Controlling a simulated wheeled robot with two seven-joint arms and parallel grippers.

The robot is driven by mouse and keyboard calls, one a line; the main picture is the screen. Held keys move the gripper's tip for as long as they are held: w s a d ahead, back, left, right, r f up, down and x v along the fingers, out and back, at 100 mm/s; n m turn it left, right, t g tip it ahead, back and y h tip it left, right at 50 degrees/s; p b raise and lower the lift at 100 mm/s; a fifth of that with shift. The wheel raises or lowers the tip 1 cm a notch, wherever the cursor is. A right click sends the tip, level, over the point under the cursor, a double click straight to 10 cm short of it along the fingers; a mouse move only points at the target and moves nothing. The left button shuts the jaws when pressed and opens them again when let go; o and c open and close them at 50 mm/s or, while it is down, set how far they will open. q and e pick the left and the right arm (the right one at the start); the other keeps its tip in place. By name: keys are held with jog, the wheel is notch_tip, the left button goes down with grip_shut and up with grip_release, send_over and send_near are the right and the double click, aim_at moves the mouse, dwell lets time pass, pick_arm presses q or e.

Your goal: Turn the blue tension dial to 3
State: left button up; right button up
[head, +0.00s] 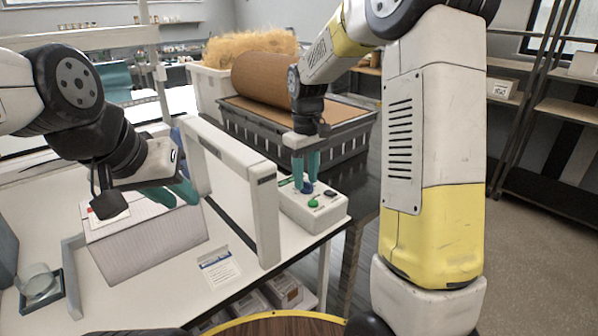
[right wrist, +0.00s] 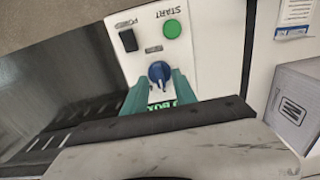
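The blue tension dial (head: 307,187) is on a white control box (head: 325,214); it also shows in the right wrist view (right wrist: 159,72). My right gripper (head: 306,180) points down over the box, with its teal fingers on either side of the dial. In the right wrist view the fingertips (right wrist: 160,80) sit close to the dial's sides; whether they press on it I cannot tell. The dial's scale is not readable and is partly hidden by the fingers. My left gripper (head: 182,196) is empty, its fingers apart, above a grey ribbed box (head: 150,243).
On the control box are a green START button (head: 313,203) and a black power switch (head: 330,193). A white upright frame (head: 265,215) stands just left of it. A dark crate (head: 345,150) with a brown paper roll (head: 265,80) is behind.

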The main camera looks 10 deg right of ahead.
aim_at(306, 181)
notch_tip(306, 181, up, 7)
jog(key=shift+r, duration=0.4)
dwell(0.4)
jog(key=shift+s+d+r, duration=0.1)
jog(key=shift+s+r, duration=0.05)
jog(key=shift+s, duration=0.05)
jog(key=s+d+r+m+t+y, duration=0.1)
jog(key=s+m+t, duration=0.2)
jog(key=s, duration=0.8)
jog(key=s+d+r+m+t+y, duration=0.1)
jog(key=s+d+r+m+t, duration=0.1)
jog(key=s, duration=0.9)
jog(key=shift+d+m+t, duration=0.3)
jog(key=shift+m+t, duration=0.3)
